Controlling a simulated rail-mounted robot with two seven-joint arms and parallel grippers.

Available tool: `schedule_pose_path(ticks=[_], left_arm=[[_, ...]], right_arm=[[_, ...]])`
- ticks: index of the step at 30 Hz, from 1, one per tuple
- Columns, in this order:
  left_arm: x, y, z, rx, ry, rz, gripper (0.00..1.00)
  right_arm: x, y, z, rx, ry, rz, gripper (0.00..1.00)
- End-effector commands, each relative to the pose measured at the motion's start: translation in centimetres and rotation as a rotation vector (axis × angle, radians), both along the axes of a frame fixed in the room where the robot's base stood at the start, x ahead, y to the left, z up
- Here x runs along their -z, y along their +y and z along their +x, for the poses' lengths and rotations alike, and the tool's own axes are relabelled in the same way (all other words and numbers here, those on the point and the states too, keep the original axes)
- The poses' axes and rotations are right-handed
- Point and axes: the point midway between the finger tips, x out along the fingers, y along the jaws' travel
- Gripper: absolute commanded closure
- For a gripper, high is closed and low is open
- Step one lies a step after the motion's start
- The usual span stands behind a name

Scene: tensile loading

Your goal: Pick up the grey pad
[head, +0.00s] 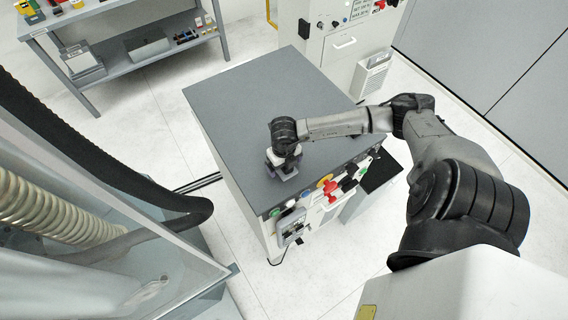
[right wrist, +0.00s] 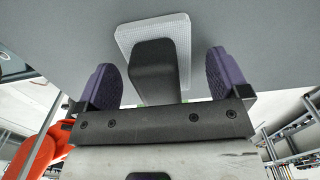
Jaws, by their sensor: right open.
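The grey pad (right wrist: 178,30) is a light, textured square plate with rounded corners on the dark grey bench top. A black block (right wrist: 154,66) stands up from its middle like a handle. My right gripper (right wrist: 170,85) is open, with one purple finger on each side of the black block and a gap on both sides. In the head view my right gripper (head: 284,170) is low over the front left part of the bench top (head: 250,100), and it hides most or all of the pad there. My left gripper is not in view.
The bench front carries coloured knobs and buttons (head: 327,184). A control cabinet (head: 325,45) stands behind the bench. A shelf (head: 150,62) with small items is at the back left. The rest of the bench top is clear.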

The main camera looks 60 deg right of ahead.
Motion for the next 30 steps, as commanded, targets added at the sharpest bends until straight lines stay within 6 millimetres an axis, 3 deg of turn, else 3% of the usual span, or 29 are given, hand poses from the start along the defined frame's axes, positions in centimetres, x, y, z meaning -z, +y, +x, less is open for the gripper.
schedule_pose_path(ticks=[6,23,30], left_arm=[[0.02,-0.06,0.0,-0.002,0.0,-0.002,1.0],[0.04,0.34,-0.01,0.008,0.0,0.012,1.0],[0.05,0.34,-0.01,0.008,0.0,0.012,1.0]], right_arm=[[0.05,0.01,-0.01,0.0,0.0,0.0,0.07],[0.01,0.01,-0.01,0.0,0.0,0.0,0.61],[-0.03,-0.01,0.01,0.0,0.0,0.0,0.62]])
